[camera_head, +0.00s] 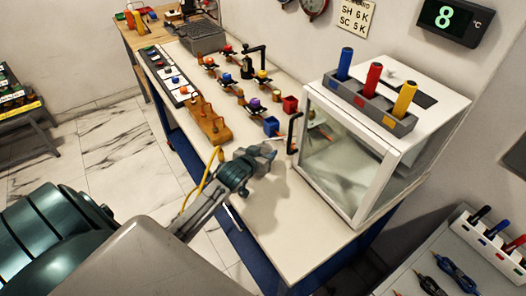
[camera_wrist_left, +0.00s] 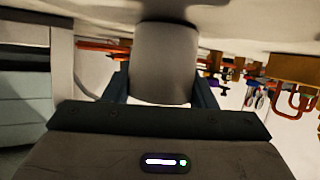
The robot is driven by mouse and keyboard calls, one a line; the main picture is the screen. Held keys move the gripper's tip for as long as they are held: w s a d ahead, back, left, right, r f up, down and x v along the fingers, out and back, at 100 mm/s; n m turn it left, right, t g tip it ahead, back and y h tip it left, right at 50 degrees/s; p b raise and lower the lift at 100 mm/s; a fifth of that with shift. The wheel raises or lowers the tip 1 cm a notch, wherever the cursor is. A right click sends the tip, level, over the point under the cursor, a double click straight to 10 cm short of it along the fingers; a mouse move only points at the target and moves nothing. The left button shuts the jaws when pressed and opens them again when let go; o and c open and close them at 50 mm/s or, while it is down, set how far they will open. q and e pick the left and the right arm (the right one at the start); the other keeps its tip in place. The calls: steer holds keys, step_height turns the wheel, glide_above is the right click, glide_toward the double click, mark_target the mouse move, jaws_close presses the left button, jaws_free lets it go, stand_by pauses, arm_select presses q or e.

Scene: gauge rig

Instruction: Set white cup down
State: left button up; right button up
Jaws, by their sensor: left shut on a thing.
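My left gripper (camera_head: 262,158) reaches over the near part of the pale bench top (camera_head: 300,246), left of the glass-fronted white case. In the left wrist view the white cup (camera_wrist_left: 165,62) is a plain pale grey-white cylinder between the two dark fingers of my left gripper (camera_wrist_left: 162,92), which is shut on it. The cup's far end meets the pale surface at the top of that view; I cannot tell whether it touches. In the head view I cannot make out the cup, hidden by the gripper or blending with the bench. My right gripper is not in view.
The white case (camera_head: 350,170) with a dark handle stands right of the gripper. A wooden rack (camera_head: 208,122) stands to the left. The bench's near part is bare.

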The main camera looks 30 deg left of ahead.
arm_select(q)
steer(key=shift+f, duration=0.15)
steer(key=o, duration=1)
steer(key=shift+w, duration=0.1)
steer(key=shift+o, duration=0.2)
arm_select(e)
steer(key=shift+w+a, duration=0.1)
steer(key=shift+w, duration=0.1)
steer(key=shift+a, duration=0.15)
arm_select(q)
steer(key=shift+r, duration=0.2)
steer(key=shift+s, duration=0.4)
steer(key=b+v, duration=0.1)
steer(key=v, duration=0.9)
steer(key=shift+s+r+b, duration=0.15)
steer(key=shift+s+b, duration=0.05)
steer(key=shift+b, duration=0.2)
steer(key=shift+s+d+r, duration=0.1)
steer(key=shift+s+r, duration=0.1)
steer(key=shift+s, duration=0.15)
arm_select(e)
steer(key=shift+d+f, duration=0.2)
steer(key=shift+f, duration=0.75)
